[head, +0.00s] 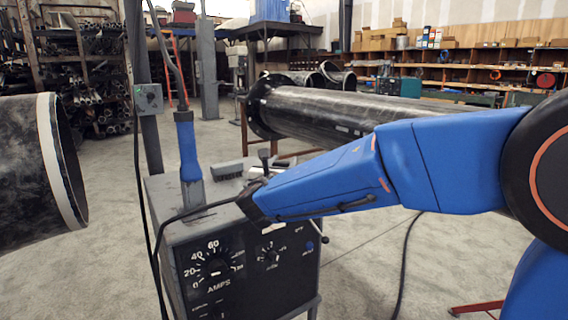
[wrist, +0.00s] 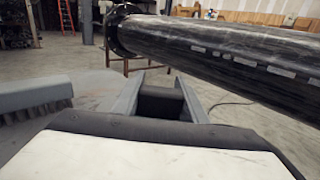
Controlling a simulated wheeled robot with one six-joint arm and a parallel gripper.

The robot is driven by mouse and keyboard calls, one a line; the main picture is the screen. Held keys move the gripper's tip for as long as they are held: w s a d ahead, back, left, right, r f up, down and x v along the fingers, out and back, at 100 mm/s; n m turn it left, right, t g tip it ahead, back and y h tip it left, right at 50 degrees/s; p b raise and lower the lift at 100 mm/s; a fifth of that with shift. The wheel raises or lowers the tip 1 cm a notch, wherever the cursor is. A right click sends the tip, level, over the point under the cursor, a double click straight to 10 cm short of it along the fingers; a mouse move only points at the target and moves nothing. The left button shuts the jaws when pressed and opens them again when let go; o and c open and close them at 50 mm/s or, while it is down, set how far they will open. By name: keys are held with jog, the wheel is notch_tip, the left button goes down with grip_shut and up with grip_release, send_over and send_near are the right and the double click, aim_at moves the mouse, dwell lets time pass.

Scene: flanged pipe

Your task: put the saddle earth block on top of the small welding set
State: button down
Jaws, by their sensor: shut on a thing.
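The small welding set (head: 225,235) is a grey box with a black dial panel, in the lower left middle of the head view. Its grey top (wrist: 88,90) shows at left in the wrist view. My gripper (wrist: 158,98) points away over the top, its two grey fingers shut on a dark block, the saddle earth block (wrist: 160,104). Only part of the block shows between the fingers. In the head view my gripper (head: 262,174) is at the right part of the set's top, and my blue arm partly hides it. I cannot tell whether the block touches the top.
A brush (head: 228,170) lies on the set's top, left of my gripper; it also shows in the wrist view (wrist: 32,98). A blue-handled holder (head: 188,150) with a cable stands at the top's left. A large flanged pipe (head: 340,112) lies behind. Another pipe (head: 30,170) is at left.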

jog(key=shift+f, duration=0.1)
jog(key=c, duration=1.1)
grip_release()
jog(key=shift+s, duration=0.2)
jog(key=s, duration=0.3)
jog(key=s+a, duration=0.1)
jog(key=s, duration=0.3)
jog(key=s+a, duration=0.1)
jog(key=s, duration=0.3)
jog(key=shift+s+a, duration=0.1)
jog(key=shift+s, duration=0.15)
